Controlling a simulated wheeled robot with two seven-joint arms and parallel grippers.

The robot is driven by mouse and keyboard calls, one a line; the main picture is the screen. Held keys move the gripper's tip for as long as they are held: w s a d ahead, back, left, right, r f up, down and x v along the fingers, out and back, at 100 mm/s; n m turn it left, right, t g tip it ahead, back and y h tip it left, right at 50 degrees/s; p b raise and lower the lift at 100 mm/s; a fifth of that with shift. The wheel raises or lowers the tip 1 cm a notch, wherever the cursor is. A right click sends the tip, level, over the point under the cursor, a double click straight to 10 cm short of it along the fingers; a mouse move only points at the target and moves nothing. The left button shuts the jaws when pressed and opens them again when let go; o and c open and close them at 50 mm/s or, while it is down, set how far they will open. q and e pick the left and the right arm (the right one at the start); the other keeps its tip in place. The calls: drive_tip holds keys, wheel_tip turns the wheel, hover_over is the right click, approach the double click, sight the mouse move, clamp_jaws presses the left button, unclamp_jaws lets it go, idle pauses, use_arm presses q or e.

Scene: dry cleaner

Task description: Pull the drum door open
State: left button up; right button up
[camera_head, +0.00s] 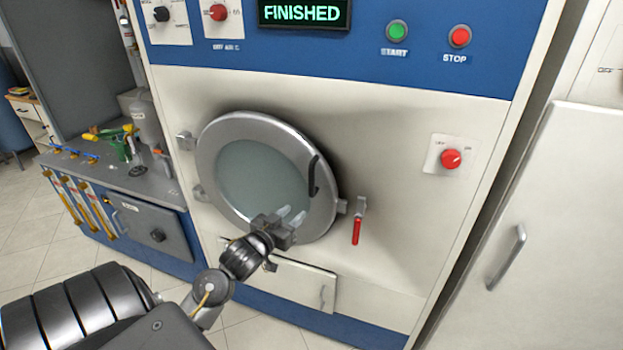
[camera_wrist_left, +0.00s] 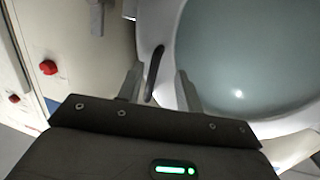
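The round drum door (camera_head: 207,154) has a metal rim and a grey-green window, and appears to lie against the machine front. Its curved black handle (camera_head: 313,177) is on the right side of the rim. My left gripper (camera_head: 293,214) is open and empty in front of the door's lower right part. In the left wrist view, the handle (camera_wrist_left: 154,72) shows between the two spread fingers of the left gripper (camera_wrist_left: 159,69); no contact is visible, and the depth gap is hard to judge. A latch with a red lever (camera_head: 356,231) hangs down right of the door. My right gripper is out of view.
Hinges (camera_head: 186,141) are on the door's left. The display (camera_head: 304,13) reads FINISHED. A lower panel (camera_head: 290,283) is below the door. A grey counter (camera_head: 115,172) with bottles stands left, and a white cabinet (camera_head: 545,225) stands right. Open space lies before the door.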

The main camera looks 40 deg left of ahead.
use_arm(q)
drive_tip(key=t, duration=0.1)
approach(310, 182)
drive_tip(key=w+p, duration=0.1)
drive_tip(key=w, duration=0.2)
drive_tip(key=w+a+p, duration=0.1)
drive_tip(key=w, duration=0.2)
drive_tip(key=w+p, duration=0.1)
drive_tip(key=w, duration=0.3)
drive_tip(key=shift+a+p, duration=0.15)
drive_tip(key=shift+p, duration=0.15)
drive_tip(key=shift+w+f, duration=0.1)
drive_tip(key=shift+w, duration=0.25)
clamp_jaws()
